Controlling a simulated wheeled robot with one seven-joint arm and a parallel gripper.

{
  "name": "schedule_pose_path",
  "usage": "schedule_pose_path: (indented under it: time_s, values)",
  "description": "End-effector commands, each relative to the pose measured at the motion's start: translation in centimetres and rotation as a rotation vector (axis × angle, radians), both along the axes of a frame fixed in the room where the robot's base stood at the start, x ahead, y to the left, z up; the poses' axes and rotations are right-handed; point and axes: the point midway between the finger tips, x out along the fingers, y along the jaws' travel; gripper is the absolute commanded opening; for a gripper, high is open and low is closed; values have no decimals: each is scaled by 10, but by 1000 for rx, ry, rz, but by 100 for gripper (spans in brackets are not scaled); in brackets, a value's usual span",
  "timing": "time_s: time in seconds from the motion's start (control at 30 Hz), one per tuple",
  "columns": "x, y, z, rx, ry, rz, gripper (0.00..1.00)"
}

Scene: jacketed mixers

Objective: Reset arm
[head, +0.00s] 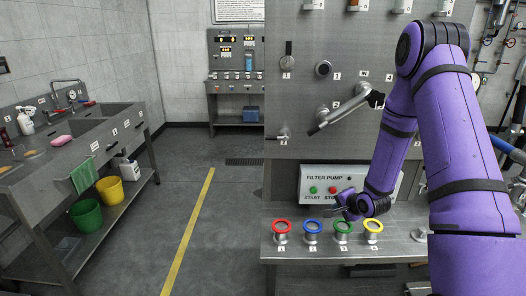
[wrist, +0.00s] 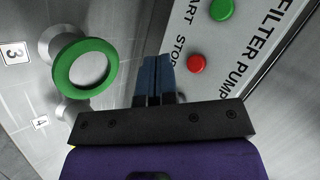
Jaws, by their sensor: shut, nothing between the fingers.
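My purple arm (head: 462,140) reaches down from the upper right in the head view. My gripper (head: 343,209) is low, just in front of the filter pump panel (head: 318,174) and close above the green ring (head: 343,227). In the wrist view the blue fingers of my gripper (wrist: 153,70) are together, with nothing between them. They point toward the edge of the panel, beside the red stop button (wrist: 197,64) and the green start button (wrist: 222,9). The green ring (wrist: 61,72) is to the left of the fingers, apart from them.
Red (head: 281,226), blue (head: 312,226) and yellow (head: 373,226) rings stand on the same steel ledge (head: 290,249). A lever handle (head: 340,111) sticks out of the steel wall above. A sink bench (head: 85,150) stands at left. The floor (head: 225,225) between is clear.

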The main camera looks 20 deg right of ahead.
Motion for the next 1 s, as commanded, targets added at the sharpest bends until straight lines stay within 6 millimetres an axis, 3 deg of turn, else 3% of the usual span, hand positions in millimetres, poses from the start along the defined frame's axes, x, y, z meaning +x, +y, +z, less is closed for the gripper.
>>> schedule_pose_path:
  time_s: [0.17, 0.37, 0.57, 0.77, 1.0]
  values:
    - [2, 1, 17, -45, 5, 20, 0]
    - [3, 7, 74, -206, 39, 91, 0]
    - [-8, 17, 138, -370, 88, 170, 0]
    - [-32, 32, 197, -505, 140, 253, 0]
    - [-74, 54, 262, -630, 197, 359, 0]
